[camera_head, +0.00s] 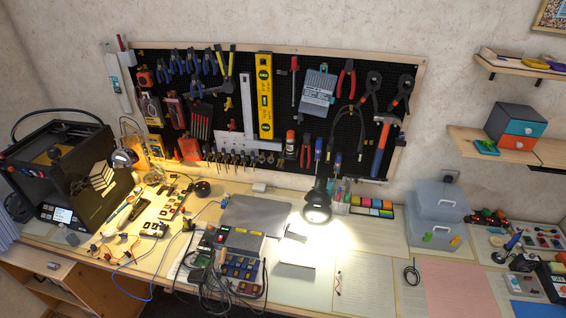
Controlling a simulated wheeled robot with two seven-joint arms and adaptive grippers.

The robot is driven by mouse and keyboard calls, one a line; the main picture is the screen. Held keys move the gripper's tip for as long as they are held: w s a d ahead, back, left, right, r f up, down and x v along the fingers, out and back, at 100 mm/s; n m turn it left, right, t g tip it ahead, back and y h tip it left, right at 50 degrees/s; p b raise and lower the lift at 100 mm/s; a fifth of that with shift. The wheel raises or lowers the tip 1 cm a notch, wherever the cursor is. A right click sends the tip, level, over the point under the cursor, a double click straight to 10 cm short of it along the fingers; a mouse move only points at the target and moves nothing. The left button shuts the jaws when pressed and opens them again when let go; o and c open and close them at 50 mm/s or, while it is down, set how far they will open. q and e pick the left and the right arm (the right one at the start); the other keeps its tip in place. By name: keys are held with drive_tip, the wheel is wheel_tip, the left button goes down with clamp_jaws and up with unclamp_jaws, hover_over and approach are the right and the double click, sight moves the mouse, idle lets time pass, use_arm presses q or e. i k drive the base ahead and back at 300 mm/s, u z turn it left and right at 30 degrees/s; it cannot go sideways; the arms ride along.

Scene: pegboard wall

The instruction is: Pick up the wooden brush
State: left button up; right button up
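I cannot make out the wooden brush for certain. A slim, pale tan object (118,214) lies slanted on the left part of the workbench, near the black 3D printer. It may be the brush, but it is too small to tell. Neither of my grippers shows in the head view, so I see nothing held.
The workbench (372,285) runs below a black pegboard (225,115) hung with tools. The black 3D printer (65,175) stands at the left. A lit lamp (317,207), a device with cables (228,262) and clear boxes (437,212) stand on the bench. Its front middle-right is mostly clear.

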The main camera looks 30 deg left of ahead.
sight(218, 271)
drive_tip(key=u, duration=1.7)
drive_tip(key=k, duration=0.4)
drive_tip(key=z, duration=0.4)
drive_tip(key=i, duration=0.85)
drive_tip(key=u, duration=0.5)
